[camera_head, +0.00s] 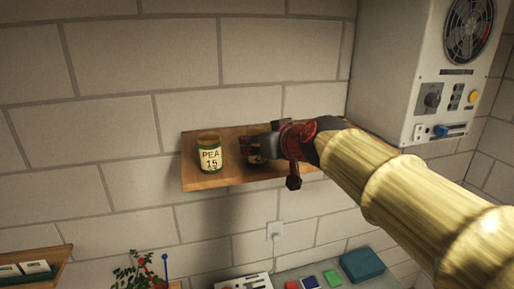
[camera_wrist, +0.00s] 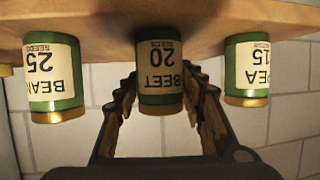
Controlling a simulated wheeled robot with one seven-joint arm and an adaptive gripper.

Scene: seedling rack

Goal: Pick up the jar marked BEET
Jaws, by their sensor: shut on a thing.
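The jar marked BEET 20 is green with a cream label and a gold lid; it stands out in the middle of the wrist view (camera_wrist: 160,75), which is upside down. My gripper (camera_wrist: 162,100) is shut on this jar, one finger on each side. In the head view my gripper (camera_head: 258,148) reaches the shelf from the right and hides most of the BEET jar (camera_head: 257,160). The jar is upright at the shelf (camera_head: 205,183); I cannot tell whether its base touches the board.
The PEA 15 jar (camera_head: 209,154) stands on the shelf left of my gripper. A BEAN 25 jar (camera_wrist: 53,80) is on the other side, hidden in the head view. A grey control box (camera_head: 400,75) hangs at right. Below are a wall socket (camera_head: 275,231) and a bench with coloured blocks.

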